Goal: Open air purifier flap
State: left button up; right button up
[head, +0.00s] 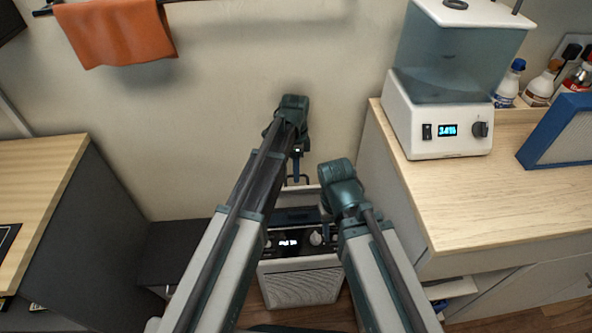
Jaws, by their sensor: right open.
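The air purifier (301,285) stands on the floor between the two cabinets. It is a pale box with a grille front and a dark control panel (290,243) with a lit display and a knob. Its top is dark and recessed, partly covered by my arms, and I cannot tell how the flap stands. My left gripper (298,181) points down over the rear of the purifier's top, its two fingers apart. I cannot tell whether it touches the rim. My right gripper (341,186) is open over the purifier's right side; its fingers are mostly hidden by its wrist.
A wooden counter (480,205) on the right holds a dispenser (440,120) with a display, several bottles and a blue-framed panel (560,135). A wood-topped dark cabinet (40,175) stands left. An orange towel (118,33) hangs on the back wall. The gap between cabinets is narrow.

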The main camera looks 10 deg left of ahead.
pick_arm(q)
jog(key=shift+r, duration=0.15)
notch_tip(320, 180, up, 7)
jog(key=p, duration=0.7)
jog(key=shift+w, duration=0.45)
notch_tip(320, 180, up, 7)
jog(key=t+p, duration=0.1)
jog(key=p, duration=0.7)
jog(key=f+b, duration=0.4)
jog(key=b, duration=0.1)
jog(key=f+b, duration=0.4)
jog(key=f, duration=0.1)
jog(key=s+f+b, duration=0.1)
jog(key=f+b, duration=0.4)
jog(key=shift+s+b, duration=0.1)
jog(key=shift+b, duration=0.2)
jog(key=shift+c, duration=0.4)
